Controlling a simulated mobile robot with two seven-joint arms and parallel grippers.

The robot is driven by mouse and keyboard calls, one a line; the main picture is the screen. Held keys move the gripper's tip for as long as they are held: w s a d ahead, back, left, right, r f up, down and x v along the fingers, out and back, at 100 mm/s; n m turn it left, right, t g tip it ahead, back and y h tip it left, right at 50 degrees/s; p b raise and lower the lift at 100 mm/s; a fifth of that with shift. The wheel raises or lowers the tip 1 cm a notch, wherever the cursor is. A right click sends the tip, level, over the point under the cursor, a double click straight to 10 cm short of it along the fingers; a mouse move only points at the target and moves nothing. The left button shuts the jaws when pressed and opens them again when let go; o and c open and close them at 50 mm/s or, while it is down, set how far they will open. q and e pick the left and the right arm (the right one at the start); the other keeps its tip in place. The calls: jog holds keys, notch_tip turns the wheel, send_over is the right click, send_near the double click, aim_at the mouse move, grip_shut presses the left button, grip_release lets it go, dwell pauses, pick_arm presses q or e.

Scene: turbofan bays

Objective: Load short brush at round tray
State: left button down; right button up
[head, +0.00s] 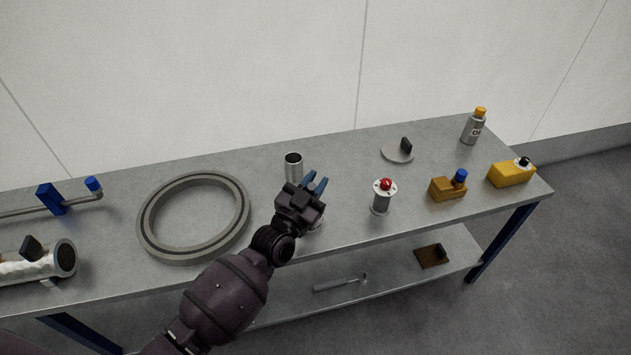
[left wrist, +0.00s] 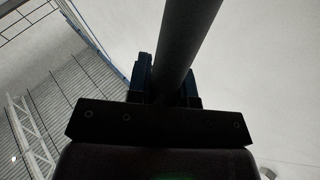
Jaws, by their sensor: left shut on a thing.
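My left gripper (head: 315,184) is over the middle of the bench with its blue fingers pointing away from me. In the left wrist view the gripper (left wrist: 166,88) is shut on a dark, smooth round rod (left wrist: 184,42). The rod runs up out of the picture, so I cannot see its ends or any bristles, and I cannot tell if it is the short brush. A flat grey round disc (head: 393,156) with a black upright block lies at the back right; I cannot tell if it is the round tray. A pale rounded edge shows partly hidden under my gripper. My right gripper is out of view.
An open metal cylinder (head: 293,168) stands close left of the gripper. A large grey ring (head: 149,226) lies further left. A red-topped spool (head: 381,201), orange block (head: 446,190), yellow block (head: 511,175) and orange-capped bottle (head: 472,130) stand right. The back middle is clear.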

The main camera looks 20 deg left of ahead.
pick_arm(q)
jog(key=shift+f, duration=0.3)
jog(key=shift+f, duration=0.15)
dwell(0.8)
jog(key=shift+f, duration=0.1)
dwell(0.6)
jog(key=shift+f, duration=0.15)
dwell(0.3)
